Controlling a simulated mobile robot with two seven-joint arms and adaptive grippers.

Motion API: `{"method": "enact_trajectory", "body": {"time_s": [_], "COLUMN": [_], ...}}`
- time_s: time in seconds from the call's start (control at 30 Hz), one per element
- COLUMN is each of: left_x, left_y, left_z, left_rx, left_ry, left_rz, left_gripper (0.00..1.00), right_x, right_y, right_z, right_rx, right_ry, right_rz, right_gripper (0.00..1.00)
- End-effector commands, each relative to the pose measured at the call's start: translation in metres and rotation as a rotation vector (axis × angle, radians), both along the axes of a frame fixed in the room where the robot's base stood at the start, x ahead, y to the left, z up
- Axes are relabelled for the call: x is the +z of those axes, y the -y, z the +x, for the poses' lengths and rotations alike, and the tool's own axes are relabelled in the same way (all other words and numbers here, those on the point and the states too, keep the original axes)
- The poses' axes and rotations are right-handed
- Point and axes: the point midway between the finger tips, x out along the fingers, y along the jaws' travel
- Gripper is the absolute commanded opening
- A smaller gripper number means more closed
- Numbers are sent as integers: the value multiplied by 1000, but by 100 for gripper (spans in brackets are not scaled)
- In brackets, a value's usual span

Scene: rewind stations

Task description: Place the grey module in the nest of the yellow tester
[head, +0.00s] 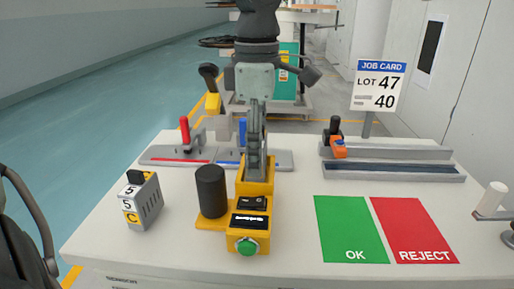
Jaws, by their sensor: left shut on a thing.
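The yellow tester (247,226) stands mid-table, with a dark display, a green button and a black cylinder (211,190) at its left. My left gripper (256,165) points straight down from the top centre, with its fingers at the tester's nest (242,186). It is shut on what looks like the grey module (269,166), which is mostly hidden by the fingers and the yellow walls. I cannot tell whether the module touches the nest floor. My right gripper is not in view.
A grey box (143,202) with labels "5", "5", "C" stands at left. A green OK mat (350,226) and red REJECT mat (413,226) lie at right. Behind are grey rails (395,171), a red-handled fixture (160,155) and a job card (379,87). The front left is bare.

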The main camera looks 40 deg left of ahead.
Motion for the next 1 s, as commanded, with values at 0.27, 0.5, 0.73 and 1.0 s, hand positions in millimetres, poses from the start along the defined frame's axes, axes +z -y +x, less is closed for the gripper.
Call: {"method": "enact_trajectory", "body": {"time_s": [0.27,0.5,0.73,1.0], "left_x": [-1,-2,-2,3], "left_y": [0,0,0,0], "left_z": [0,0,0,0], "left_rx": [0,1,1,1], "left_ry": [1,1,1,1], "left_rz": [0,0,0,1], "left_gripper": [26,71,80,80], "right_x": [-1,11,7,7], "right_y": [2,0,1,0], "right_z": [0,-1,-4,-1], "right_rx": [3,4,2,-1], "right_ry": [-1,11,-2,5], "right_rz": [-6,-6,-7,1], "right_gripper": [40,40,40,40]}}
